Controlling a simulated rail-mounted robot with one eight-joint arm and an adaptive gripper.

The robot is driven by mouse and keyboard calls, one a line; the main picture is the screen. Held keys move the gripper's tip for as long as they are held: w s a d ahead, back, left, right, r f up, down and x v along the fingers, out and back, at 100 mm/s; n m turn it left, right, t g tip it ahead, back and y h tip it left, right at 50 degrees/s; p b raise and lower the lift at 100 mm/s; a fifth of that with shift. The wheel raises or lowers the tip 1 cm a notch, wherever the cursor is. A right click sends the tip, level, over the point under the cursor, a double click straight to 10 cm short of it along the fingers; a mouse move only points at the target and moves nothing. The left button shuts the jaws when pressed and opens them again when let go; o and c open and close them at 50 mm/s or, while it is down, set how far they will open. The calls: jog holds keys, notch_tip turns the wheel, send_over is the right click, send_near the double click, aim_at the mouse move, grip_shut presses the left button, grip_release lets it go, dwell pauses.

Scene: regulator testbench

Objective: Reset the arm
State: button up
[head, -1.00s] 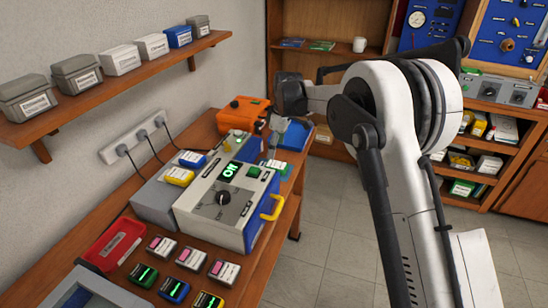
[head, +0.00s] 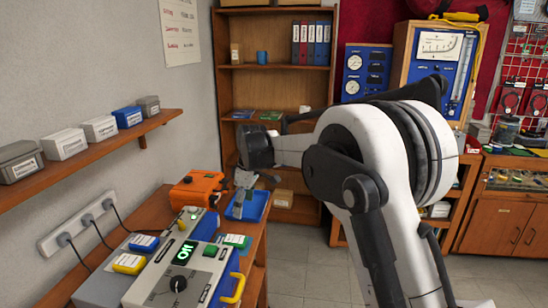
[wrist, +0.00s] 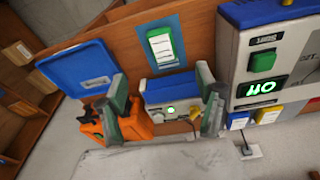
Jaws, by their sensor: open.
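My gripper (head: 243,190) is open and empty at the end of my arm, seen in front of the blue tray (head: 259,207) at the far end of the wooden bench. In the wrist view my two gripper fingers (wrist: 165,102) are well apart, with nothing held between them. A blue and white unit with a lit green button (wrist: 172,96) shows beyond them, apart from the fingers. My upper arm hides part of the shelves behind it.
The bench holds the tester with a lit green display (head: 182,253), a yellow handle (head: 232,288), an orange case (head: 197,188) and a green-labelled block (head: 235,240). A wall shelf (head: 95,155) with several boxes hangs at left. Open floor lies right of the bench.

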jog(key=s+d+r+m+t, duration=0.2)
jog(key=s+d+r+m, duration=0.2)
jog(key=s+d+r, duration=0.45)
jog(key=s+d+r+m+t, duration=0.1)
jog(key=s+d+r+m, duration=0.4)
jog(key=s+d, duration=0.6)
jog(key=s+d+f+m+t+h, duration=0.1)
jog(key=s+d+f+m, duration=0.2)
jog(key=s+d, duration=0.4)
jog(key=s+d+f+m+t, duration=0.2)
jog(key=s+d, duration=0.5)
jog(key=s, duration=0.7)
jog(key=shift+d+f+m+h, duration=0.25)
jog(key=shift+f+m+h, duration=0.15)
jog(key=shift+f+m, duration=0.2)
